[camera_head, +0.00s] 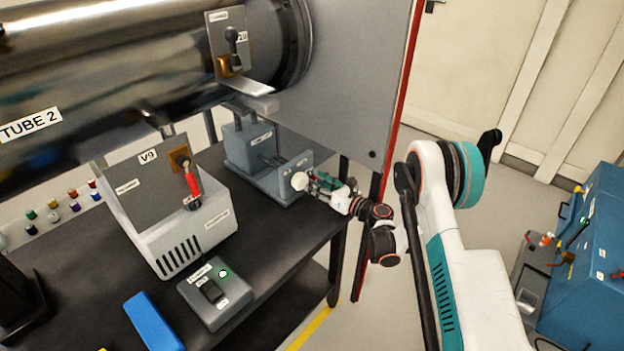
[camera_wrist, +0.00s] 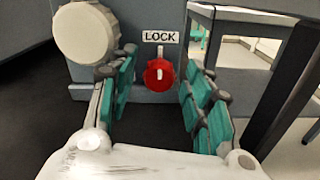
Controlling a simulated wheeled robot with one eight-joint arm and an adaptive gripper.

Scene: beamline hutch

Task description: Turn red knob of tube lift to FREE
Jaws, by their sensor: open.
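The red knob (camera_wrist: 159,75) is in the wrist view, low on the grey-blue front of the tube lift (camera_wrist: 130,20). Its white mark points straight up, toward the LOCK label (camera_wrist: 160,37) above it. My gripper (camera_wrist: 158,85) is open, with green-padded fingers to the left and right of the knob and a gap on each side. I cannot tell how far the fingertips are from the panel. In the head view the tube lift (camera_head: 262,160) stands on the black table under the large tube, and my gripper (camera_head: 325,184) is at its right front. The red knob is hidden there.
A large cream handwheel (camera_wrist: 86,33) sits left of the knob, close to my left finger. A dark table leg (camera_wrist: 290,80) stands at right. The V9 box (camera_head: 180,225), a switch box (camera_head: 214,292) and a blue block (camera_head: 153,320) are on the black table.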

